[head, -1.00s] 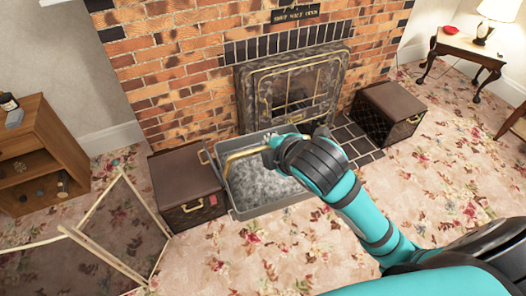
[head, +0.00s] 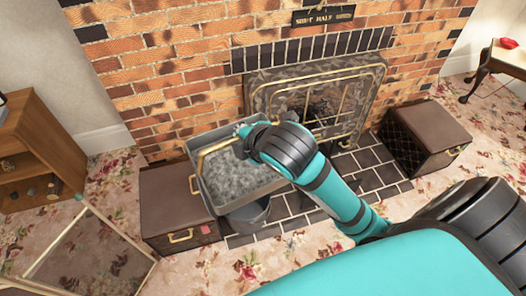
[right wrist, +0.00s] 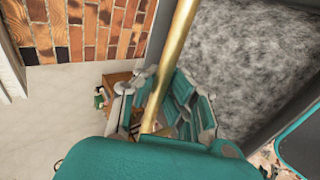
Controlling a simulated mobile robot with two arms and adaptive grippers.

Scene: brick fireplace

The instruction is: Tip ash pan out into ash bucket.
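The ash pan (head: 207,193) is a grey metal tray full of grey ash with a brass bar handle. My right gripper (head: 243,131) is shut on this handle near the pan's far side and holds the pan up, roughly level. In the right wrist view the fingers (right wrist: 165,100) close around the brass bar, with the ash in the pan (right wrist: 250,60) beside them. The ash bucket (head: 252,214) is a grey round bucket on the dark hearth tiles. It shows partly below the pan's near edge; the pan hides the rest. My left gripper is not in view.
The brick fireplace with its framed grate (head: 335,75) stands behind the pan. A brown box (head: 165,205) stands left of the bucket and another (head: 425,135) at right. A folding mesh screen (head: 85,255) stands at front left, near a wooden shelf (head: 40,150).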

